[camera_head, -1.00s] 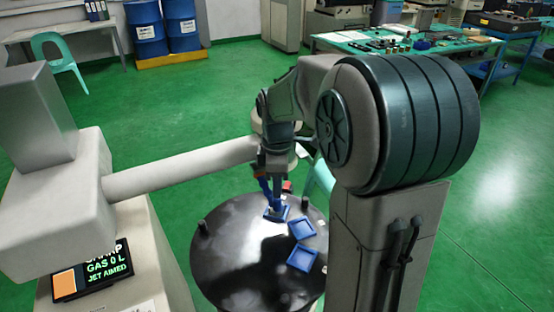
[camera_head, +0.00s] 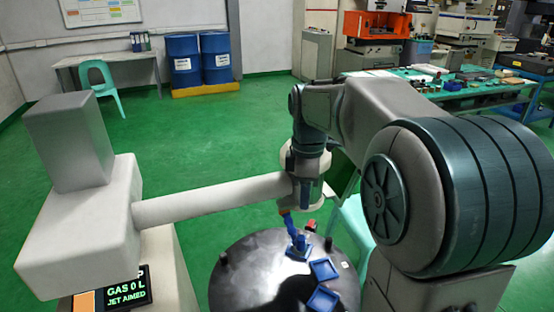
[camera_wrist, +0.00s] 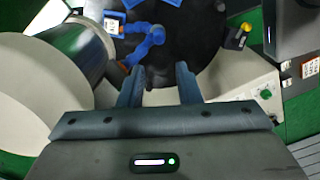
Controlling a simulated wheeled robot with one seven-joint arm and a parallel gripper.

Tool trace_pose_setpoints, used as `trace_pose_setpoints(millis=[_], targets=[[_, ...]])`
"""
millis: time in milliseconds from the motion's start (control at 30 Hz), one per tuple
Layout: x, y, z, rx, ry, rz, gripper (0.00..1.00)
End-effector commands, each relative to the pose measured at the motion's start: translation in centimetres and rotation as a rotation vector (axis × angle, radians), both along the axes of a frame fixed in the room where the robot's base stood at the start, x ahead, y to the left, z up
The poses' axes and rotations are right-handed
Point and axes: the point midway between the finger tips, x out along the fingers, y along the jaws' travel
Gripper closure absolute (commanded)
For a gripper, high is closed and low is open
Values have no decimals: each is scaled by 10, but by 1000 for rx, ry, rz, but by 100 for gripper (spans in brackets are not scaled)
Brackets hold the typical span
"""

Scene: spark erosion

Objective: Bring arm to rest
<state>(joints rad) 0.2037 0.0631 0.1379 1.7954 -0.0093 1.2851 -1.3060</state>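My gripper (camera_wrist: 159,80) is open in the wrist view, with two dark fingers apart and nothing between them. In the head view my arm reaches out over the far side of a black round table (camera_head: 245,275), and my gripper (camera_head: 310,200) points down beside the end of a pale horizontal bar. A blue jointed nozzle (camera_head: 293,230) stands on the table just below and left of my gripper. It also shows in the wrist view (camera_wrist: 150,40), beyond the fingertips and apart from them.
Blue square trays (camera_head: 323,298) lie on the table. A pale machine with a bar (camera_head: 215,197) and a display reading "GAS 0 L JET AIMED" (camera_head: 125,287) stands at left. A teal chair (camera_head: 350,225) is behind my arm. A workbench (camera_head: 455,85) stands at back right.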

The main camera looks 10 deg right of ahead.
Motion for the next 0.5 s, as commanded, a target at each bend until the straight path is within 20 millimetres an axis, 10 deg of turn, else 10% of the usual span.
trace_pose_setpoints(millis=[167,500], targets=[[-12,4,0,-7,-16,-76,69],[-100,22,-25,24,-144,-694,69]])
